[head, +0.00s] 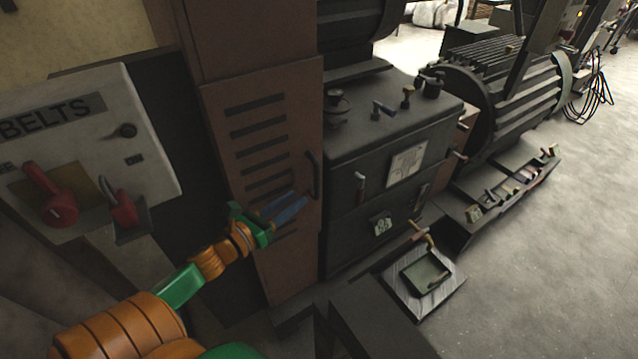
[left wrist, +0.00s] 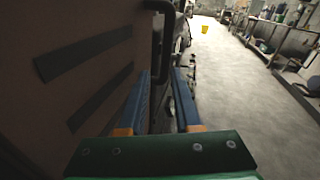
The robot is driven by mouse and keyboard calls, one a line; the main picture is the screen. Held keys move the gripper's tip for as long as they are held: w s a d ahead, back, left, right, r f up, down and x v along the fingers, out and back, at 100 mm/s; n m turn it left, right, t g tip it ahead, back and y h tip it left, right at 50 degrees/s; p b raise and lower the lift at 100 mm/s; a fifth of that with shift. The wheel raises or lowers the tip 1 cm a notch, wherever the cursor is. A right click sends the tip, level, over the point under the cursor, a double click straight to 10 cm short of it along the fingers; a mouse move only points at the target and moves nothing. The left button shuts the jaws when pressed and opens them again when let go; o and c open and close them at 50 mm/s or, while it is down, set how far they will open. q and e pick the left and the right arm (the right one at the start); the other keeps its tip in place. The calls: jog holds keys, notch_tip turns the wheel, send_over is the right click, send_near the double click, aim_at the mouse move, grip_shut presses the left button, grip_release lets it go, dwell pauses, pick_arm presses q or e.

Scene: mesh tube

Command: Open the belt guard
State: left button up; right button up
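The belt guard (head: 245,190) is a tall brown panel with several dark horizontal slots, and it looks closed. Its dark upright handle (head: 314,175) is on the right edge. My left gripper (head: 303,201) is in front of the guard near the handle's lower end. In the left wrist view its two blue fingers (left wrist: 161,78) are apart, with no object clearly held. There the handle (left wrist: 168,38) shows just ahead of the fingertips; whether its lower end lies between them I cannot tell. The slotted guard (left wrist: 100,35) fills the left side. My right gripper is not in view.
A grey BELTS control panel (head: 85,150) with red switches is at the left. A dark machine (head: 390,150) with knobs and a ribbed motor (head: 520,95) stand right of the guard. A low tray (head: 425,275) is on the floor. Open floor lies at the right.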

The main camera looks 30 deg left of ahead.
aim_at(317, 194)
pick_arm(q)
jog(key=w+m, duration=0.1)
jog(key=w, duration=0.1)
jog(key=w+d+r, duration=0.1)
jog(key=w, duration=0.2)
jog(key=w+d+m+h, duration=0.1)
jog(key=w, duration=0.1)
jog(key=shift+w+r+m, duration=0.25)
jog(key=shift+r+m, duration=0.05)
jog(key=shift+r, duration=0.1)
grip_shut()
dwell(1.2)
